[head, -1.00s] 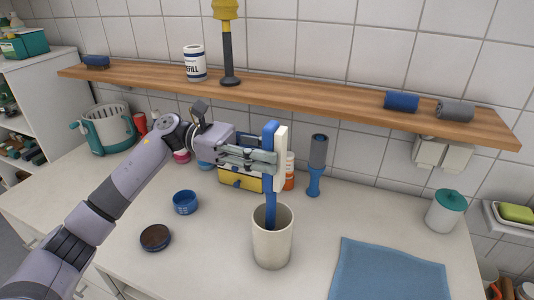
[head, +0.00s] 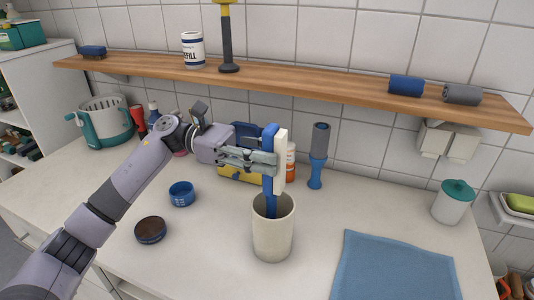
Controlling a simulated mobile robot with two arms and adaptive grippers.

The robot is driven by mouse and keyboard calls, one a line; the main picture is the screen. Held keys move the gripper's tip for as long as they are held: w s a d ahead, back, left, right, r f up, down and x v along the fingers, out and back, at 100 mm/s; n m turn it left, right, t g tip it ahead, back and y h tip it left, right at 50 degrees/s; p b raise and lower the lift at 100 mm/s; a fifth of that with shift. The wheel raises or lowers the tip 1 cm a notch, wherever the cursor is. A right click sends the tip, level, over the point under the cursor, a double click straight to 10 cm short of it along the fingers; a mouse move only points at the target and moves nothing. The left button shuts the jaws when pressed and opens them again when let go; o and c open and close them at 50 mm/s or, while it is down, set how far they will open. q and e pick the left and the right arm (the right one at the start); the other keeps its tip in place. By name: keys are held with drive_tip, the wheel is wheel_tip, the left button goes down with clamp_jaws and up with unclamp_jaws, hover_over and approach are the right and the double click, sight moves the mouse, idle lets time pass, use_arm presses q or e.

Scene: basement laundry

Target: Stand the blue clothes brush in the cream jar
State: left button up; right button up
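The blue clothes brush (head: 270,182) is upright, with a pale bristle side facing right. Its lower end is inside the mouth of the cream jar (head: 273,238), which stands on the counter; how deep it reaches is hidden by the jar wall. My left gripper (head: 266,163) comes in from the left and is shut on the upper part of the brush, above the jar rim. My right gripper is not in view.
A blue bowl (head: 182,194) and a brown round tin (head: 150,230) stand left of the jar. A blue-handled brush (head: 318,156) stands behind it. A blue cloth (head: 394,268) lies at right, near a white canister (head: 453,204). A wooden shelf (head: 310,89) spans the wall.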

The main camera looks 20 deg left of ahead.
use_arm(q)
drive_tip(key=o, duration=0.4)
drive_tip(key=shift+o, duration=0.2)
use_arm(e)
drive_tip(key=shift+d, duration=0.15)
use_arm(q)
drive_tip(key=a, duration=1.2)
drive_tip(key=shift+w, duration=0.25)
